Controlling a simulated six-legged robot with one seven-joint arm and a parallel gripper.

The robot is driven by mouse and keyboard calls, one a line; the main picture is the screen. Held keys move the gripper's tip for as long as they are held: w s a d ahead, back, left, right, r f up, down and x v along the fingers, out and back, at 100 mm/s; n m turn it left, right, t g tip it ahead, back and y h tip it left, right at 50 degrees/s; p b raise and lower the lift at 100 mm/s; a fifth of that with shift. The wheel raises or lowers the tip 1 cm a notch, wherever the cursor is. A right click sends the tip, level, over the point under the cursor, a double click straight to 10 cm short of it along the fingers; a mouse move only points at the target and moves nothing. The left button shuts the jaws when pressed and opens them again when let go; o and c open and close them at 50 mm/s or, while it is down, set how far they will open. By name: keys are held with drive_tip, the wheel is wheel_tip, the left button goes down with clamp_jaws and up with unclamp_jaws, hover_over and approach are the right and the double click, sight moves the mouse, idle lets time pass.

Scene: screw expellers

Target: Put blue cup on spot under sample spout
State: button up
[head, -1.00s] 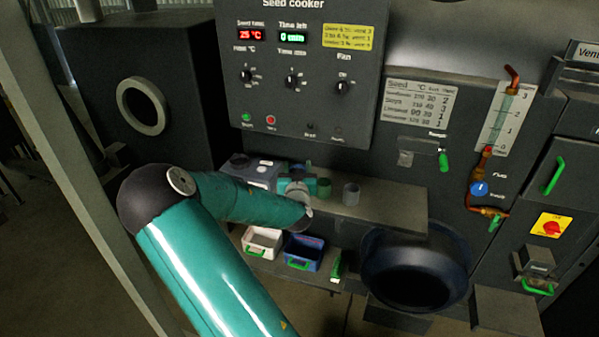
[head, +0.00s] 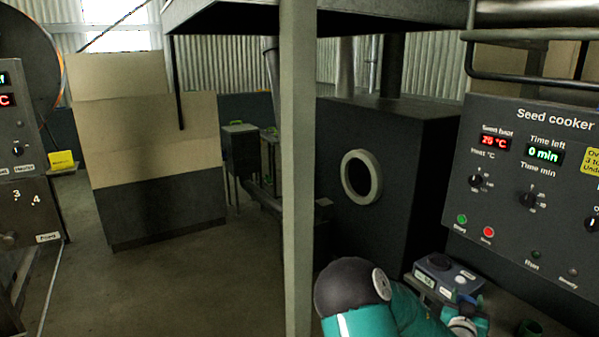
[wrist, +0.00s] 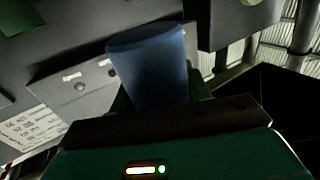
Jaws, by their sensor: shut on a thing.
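The blue cup (wrist: 150,62) stands between the fingers of my gripper (wrist: 158,98) in the wrist view, large and close to the camera. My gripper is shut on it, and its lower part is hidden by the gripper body. In the head view my gripper (head: 468,308) is low at the right, in front of the bench, and the cup is too small there to make out clearly. I cannot pick out the sample spout or the spot under it in the current views.
A pale post (head: 298,170) rises just left of my arm. The floor (head: 190,285) is open at the left.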

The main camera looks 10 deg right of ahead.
drive_tip(key=a+f+n+t+y, duration=0.1)
drive_tip(key=a+f+y, duration=0.3)
drive_tip(key=a, duration=0.8)
drive_tip(key=w+a+f+n+t+y, duration=0.1)
drive_tip(key=a+f+n+y, duration=0.3)
drive_tip(key=a, duration=0.9)
drive_tip(key=w+a+f+n+t+y, duration=0.1)
drive_tip(key=a+f+n+t+y, duration=0.1)
drive_tip(key=a+f, duration=0.7)
drive_tip(key=a+y, duration=0.1)
drive_tip(key=a, duration=0.3)
drive_tip(key=shift+w+n+y, duration=0.25)
drive_tip(key=shift+n+y, duration=0.15)
drive_tip(key=shift+a, duration=0.25)
drive_tip(key=shift+d, duration=0.1)
